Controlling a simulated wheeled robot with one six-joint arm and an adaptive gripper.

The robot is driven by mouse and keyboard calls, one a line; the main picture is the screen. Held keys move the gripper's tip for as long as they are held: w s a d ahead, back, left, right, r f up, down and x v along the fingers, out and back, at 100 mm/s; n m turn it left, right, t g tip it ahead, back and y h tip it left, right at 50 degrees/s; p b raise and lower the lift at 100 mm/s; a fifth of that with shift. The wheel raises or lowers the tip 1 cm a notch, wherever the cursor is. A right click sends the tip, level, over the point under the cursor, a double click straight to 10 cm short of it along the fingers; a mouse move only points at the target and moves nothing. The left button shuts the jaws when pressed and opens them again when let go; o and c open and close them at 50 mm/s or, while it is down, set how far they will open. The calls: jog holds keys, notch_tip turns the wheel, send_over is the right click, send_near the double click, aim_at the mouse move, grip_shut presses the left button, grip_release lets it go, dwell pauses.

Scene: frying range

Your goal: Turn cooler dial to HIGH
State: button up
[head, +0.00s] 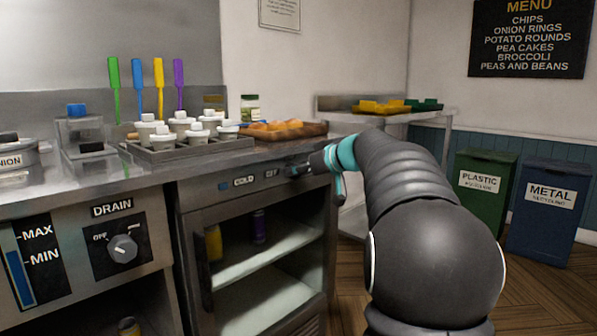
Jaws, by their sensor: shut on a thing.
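The cooler (184,200) stands under the counter, with a control strip along its top front edge. A label reading COLD (243,182) and a small dark label that seems to read OFF (271,173) sit on this strip. At its right end is the dark cooler dial (296,169), partly hidden by my gripper. My gripper (308,167), dark with teal parts, reaches in from the right and is shut on the dial. The dial's pointer and any HIGH mark are too small or hidden to read.
A drain dial (123,248) is on the panel left of the cooler. Above the cooler, a rack (190,150) of several white pots and a wooden board (314,129) of food stand on the counter. Green (482,190) and blue bins (548,212) stand at right.

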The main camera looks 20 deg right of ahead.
jog(key=m+t+y+p, duration=0.1)
jog(key=m+y, duration=0.1)
jog(key=m, duration=0.6)
jog(key=m+t+y+p, duration=0.1)
jog(key=m+t+y, duration=0.1)
jog(key=m, duration=0.6)
jog(key=m+t+y+p, duration=0.1)
jog(key=m+t+y, duration=0.1)
jog(key=m, duration=0.5)
jog(key=shift+d+f+m+y, duration=0.1)
jog(key=shift+f+m+y, duration=0.3)
jog(key=shift+y, duration=0.2)
dwell(0.4)
jog(key=o, duration=1.1)
jog(key=shift+o, duration=0.2)
jog(key=v, duration=1.2)
